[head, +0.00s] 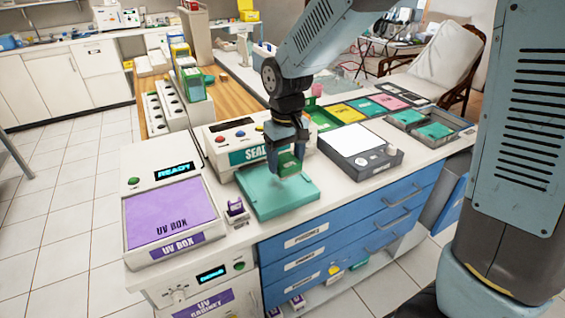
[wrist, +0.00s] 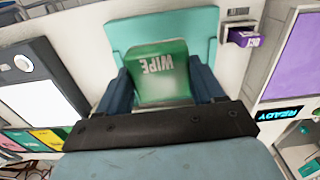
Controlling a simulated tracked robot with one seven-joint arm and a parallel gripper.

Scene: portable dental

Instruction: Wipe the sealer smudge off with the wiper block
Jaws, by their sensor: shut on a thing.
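My gripper (head: 287,168) is shut on the green wiper block (head: 289,162), which is labelled WIPE in the wrist view (wrist: 160,75). The block is above the teal plate (head: 262,204) in front of the sealer (head: 225,150). I cannot tell whether the block touches the plate. The teal plate also shows behind the block in the wrist view (wrist: 130,33). I see no distinct smudge; part of the plate is hidden by the block and the fingers.
The UV box (head: 168,210) with its purple top stands left of the plate, and a small purple-and-white holder (head: 236,211) sits between them. A grey device with a white panel (head: 358,140) stands to the right. Coloured cards and grey trays (head: 440,138) lie farther right.

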